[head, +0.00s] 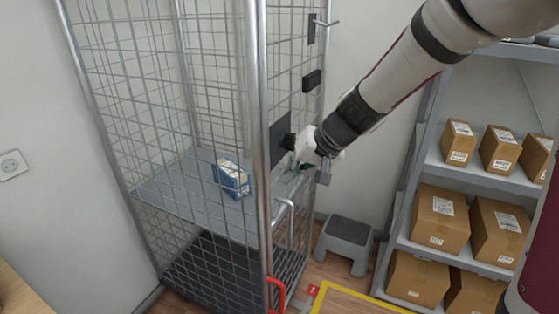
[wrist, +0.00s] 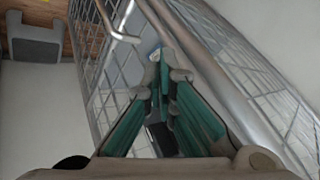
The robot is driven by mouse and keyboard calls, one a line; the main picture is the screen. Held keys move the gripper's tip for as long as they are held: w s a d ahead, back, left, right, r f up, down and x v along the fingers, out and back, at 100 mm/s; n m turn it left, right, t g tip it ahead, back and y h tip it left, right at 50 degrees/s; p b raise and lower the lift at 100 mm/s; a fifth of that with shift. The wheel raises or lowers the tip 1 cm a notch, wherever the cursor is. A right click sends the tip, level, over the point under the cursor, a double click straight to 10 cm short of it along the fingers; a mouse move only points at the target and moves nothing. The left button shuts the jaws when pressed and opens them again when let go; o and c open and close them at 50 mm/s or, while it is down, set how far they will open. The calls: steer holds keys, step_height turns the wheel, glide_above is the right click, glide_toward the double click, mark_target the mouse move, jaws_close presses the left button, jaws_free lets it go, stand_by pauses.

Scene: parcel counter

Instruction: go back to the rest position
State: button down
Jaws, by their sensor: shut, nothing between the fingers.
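My gripper shows in the wrist view (wrist: 165,68) with its green-padded fingers brought together at the tips and nothing between them. In the head view, my arm reaches in from the upper right and ends at the right side of the wire cage trolley (head: 264,120). My gripper (head: 305,167) is there beside the cage's side, partly hidden by my own wrist. I cannot tell whether it touches the mesh. In the wrist view, the cage's grey tubes and mesh (wrist: 255,85) lie close around the fingers.
A blue and white box (head: 231,179) sits on the cage's shelf (head: 170,198). A grey step stool (head: 345,242) stands right of the cage. A shelf rack (head: 400,228) with several cardboard boxes (head: 440,217) is at the right. A red handle (head: 270,290) is at the cage's front.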

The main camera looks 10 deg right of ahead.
steer(key=s+r+n+g+h, duration=0.15)
steer(key=s+r, duration=0.45)
steer(key=s, duration=0.7)
steer(key=s+d+r+h, duration=0.1)
steer(key=s+d+h, duration=0.2)
steer(key=s, duration=1.3)
steer(key=d, duration=0.2)
steer(key=shift+d, duration=0.4)
steer(key=shift+r, duration=0.1)
